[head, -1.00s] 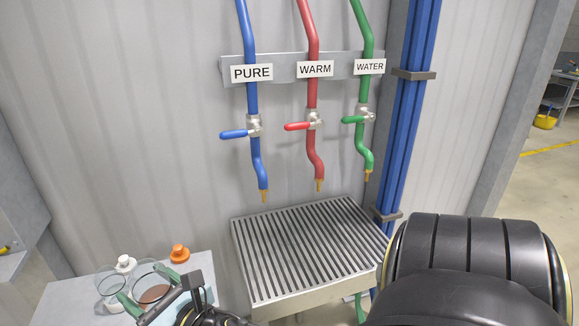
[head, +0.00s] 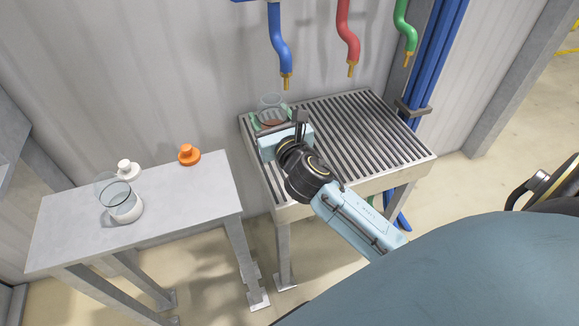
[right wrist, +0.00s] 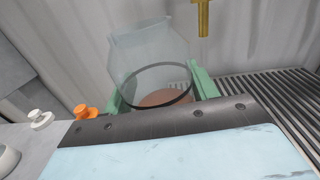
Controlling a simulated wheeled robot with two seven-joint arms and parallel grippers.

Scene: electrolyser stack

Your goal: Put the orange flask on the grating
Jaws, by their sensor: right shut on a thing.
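The orange flask (head: 271,101) is clear glass with an orange-brown bottom. My right gripper (head: 270,117) is shut on it, with one green finger on each side. They are at the back left corner of the slatted metal grating (head: 350,130), near the blue pipe's outlet. In the right wrist view the flask (right wrist: 155,70) stands roughly upright between the fingers (right wrist: 157,95), with the grating (right wrist: 280,100) to the right. I cannot tell whether its bottom touches the slats. My left gripper is not in view.
A grey side table (head: 180,205) at left holds a white-bottomed glass flask (head: 122,203), a white stopper (head: 127,169) and an orange stopper (head: 189,154). Blue (head: 280,50), red (head: 347,40) and green (head: 405,30) pipes hang above the grating. Most of the grating is clear.

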